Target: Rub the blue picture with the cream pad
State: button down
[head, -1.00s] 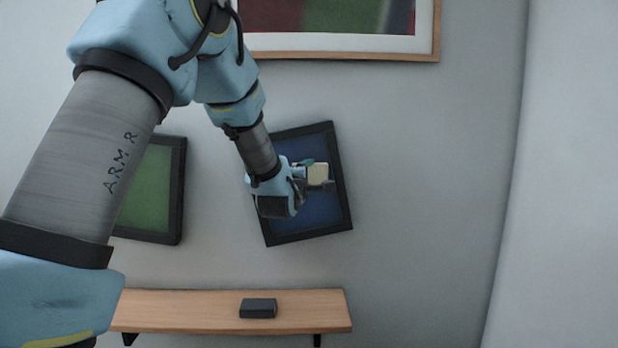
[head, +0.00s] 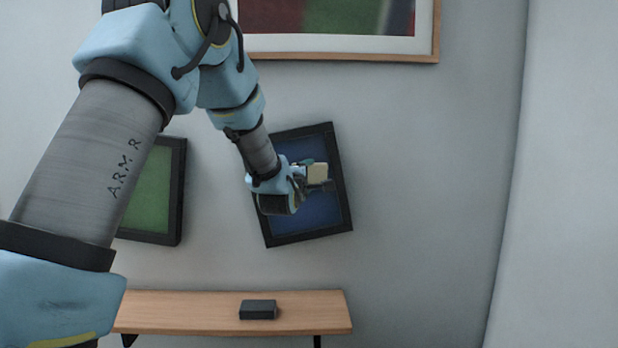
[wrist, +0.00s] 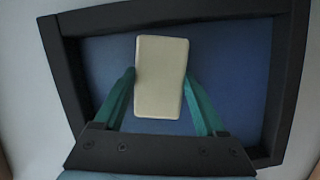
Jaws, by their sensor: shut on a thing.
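The blue picture (head: 322,213) hangs tilted on the wall in a black frame, and it fills most of the wrist view (wrist: 240,75). My gripper (head: 312,178) is in front of it and hides part of its middle. The gripper is shut on the cream pad (head: 318,172). In the wrist view the pad (wrist: 160,78) stands upright between the two green fingers (wrist: 160,90), over the upper middle of the blue surface. I cannot tell whether the pad touches the picture.
A green picture (head: 150,190) in a black frame hangs to the left, partly behind my arm. A large wood-framed picture (head: 340,45) hangs above. A wooden shelf (head: 200,312) below holds a dark grey block (head: 258,309). The wall to the right is bare.

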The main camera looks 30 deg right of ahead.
jog(key=a+b, duration=0.1)
jog(key=w+a+b, duration=0.1)
jog(key=a+f+b, duration=0.1)
jog(key=shift+w+a, duration=0.3)
jog(key=shift+s+d+r+b, duration=0.2)
jog(key=shift+s+d+r, duration=0.05)
jog(key=shift+d, duration=0.35)
jog(key=shift+s+d+r+b, duration=0.2)
jog(key=shift+d+r, duration=0.1)
jog(key=shift+d, duration=0.35)
jog(key=shift+s+d+r+b, duration=0.15)
jog(key=shift+s+d+r, duration=0.1)
jog(key=shift+d, duration=0.35)
jog(key=shift+s, duration=0.1)
jog(key=shift+s+a+f+b, duration=0.1)
jog(key=shift+s+f+b, duration=0.15)
jog(key=shift+s+b, duration=0.2)
jog(key=shift+s+d+b+v, duration=0.15)
jog(key=shift+b+v, duration=0.15)
jog(key=shift+v, duration=0.5)
jog(key=shift+s+d+b+v, duration=0.1)
jog(key=shift+b+v, duration=0.25)
jog(key=shift+v, duration=0.4)
jog(key=shift+s+d+b+v, duration=0.15)
jog(key=shift+b+v, duration=0.15)
jog(key=shift+v, duration=0.5)
